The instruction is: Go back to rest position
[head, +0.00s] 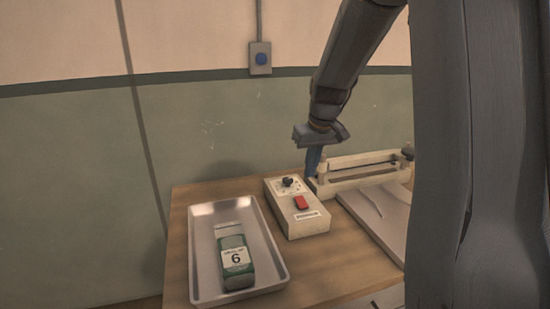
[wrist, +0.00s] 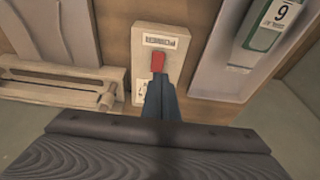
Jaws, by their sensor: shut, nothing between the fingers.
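My gripper (head: 313,160) hangs above the back of the table, pointing down, between the control box and the cream sealer-like device. Its narrow fingers are shut and empty. In the wrist view my gripper (wrist: 160,84) reaches over the control box (wrist: 152,38), with its tips near the red switch (wrist: 158,62). The control box (head: 308,222) also shows in the head view, with a black knob (head: 288,182) and the red switch (head: 301,203) on top. I cannot tell whether the tips touch anything.
The cream device with a long bar (head: 358,175) stands at the back right, with a flat grey board (head: 375,222) in front. My column hides the right side.

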